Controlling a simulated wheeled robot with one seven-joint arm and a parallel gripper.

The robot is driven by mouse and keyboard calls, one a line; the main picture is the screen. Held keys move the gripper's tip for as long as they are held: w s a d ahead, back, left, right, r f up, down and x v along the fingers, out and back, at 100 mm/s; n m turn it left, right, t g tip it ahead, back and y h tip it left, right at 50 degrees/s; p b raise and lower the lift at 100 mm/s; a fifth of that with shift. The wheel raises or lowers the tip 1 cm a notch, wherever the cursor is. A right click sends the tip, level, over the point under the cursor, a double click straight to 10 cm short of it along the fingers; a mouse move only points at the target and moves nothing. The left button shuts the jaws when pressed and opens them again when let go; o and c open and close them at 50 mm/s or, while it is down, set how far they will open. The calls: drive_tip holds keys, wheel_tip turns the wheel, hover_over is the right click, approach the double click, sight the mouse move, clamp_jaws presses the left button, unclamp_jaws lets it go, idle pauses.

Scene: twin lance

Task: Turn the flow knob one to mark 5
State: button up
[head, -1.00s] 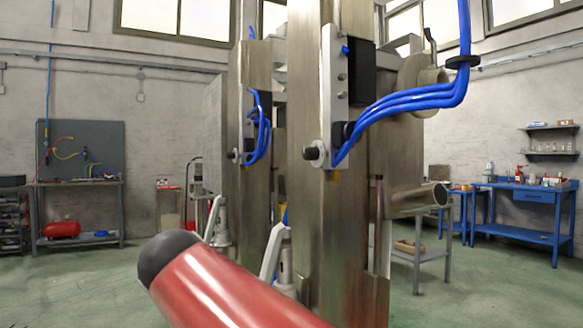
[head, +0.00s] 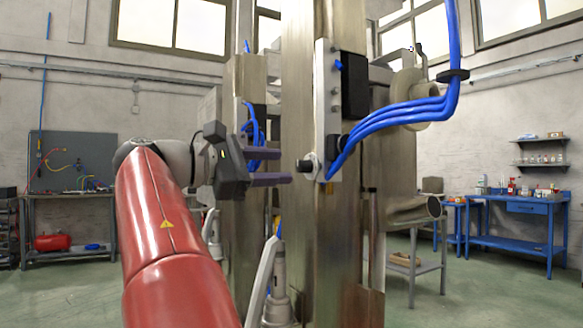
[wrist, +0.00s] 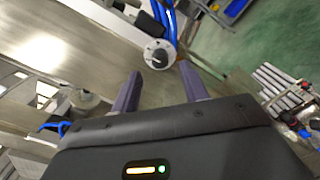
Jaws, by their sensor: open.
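A black knob (head: 304,165) on a pale round dial sits on the grey plate of the near steel column. In the wrist view the dial (wrist: 160,55) faces me, just beyond and between my fingertips; its black knob carries a light pointer line, but its marks are too small to read. My gripper (head: 284,166) is open and empty, its two purple fingers pointing right at the knob, with a small gap seemingly left. A similar knob on the farther column is hidden behind my gripper. I cannot tell which one is labelled one.
Thick blue hoses (head: 405,115) leave the plate just right of the knob. The steel column (head: 300,95) stands right beside my fingers. A grey clamp-like lever (head: 262,275) rises below my gripper. A blue workbench (head: 515,210) stands far right.

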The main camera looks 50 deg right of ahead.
sight(298, 166)
drive_tip(key=shift+x, duration=2.1)
clamp_jaws()
